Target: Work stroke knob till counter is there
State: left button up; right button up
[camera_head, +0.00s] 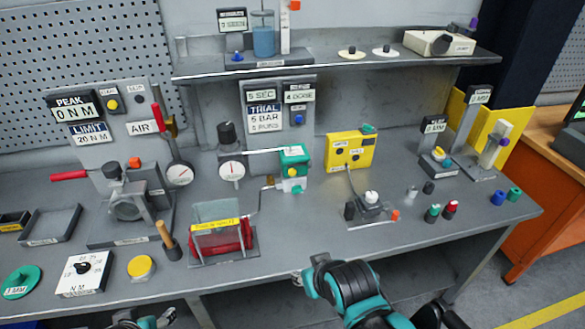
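Two displays read 0 MM. The other (480,95) is on a taller grey post by a yellow panel, beside a pale unit with a purple knob (503,142). Neither knob's label is readable, so I cannot tell which one is the stroke knob. My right arm (350,290) is below the bench's front edge, apart from both units; its black end at the bottom edge is too unclear to judge.
A yellow box (350,150), a white-knobbed switch base (370,207) and small coloured plugs (450,208) occupy the right half. A red unit with a clear guard (220,235) and a valve stand (127,205) are further left. A shelf (335,62) overhangs the back.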

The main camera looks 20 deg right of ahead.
aim_at(296, 189)
jog(key=k+j+z, duration=0.15)
jog(key=k+z, duration=0.25)
jog(key=k+j+z, duration=0.15)
jog(key=z, duration=0.2)
jog(key=i+z, duration=0.1)
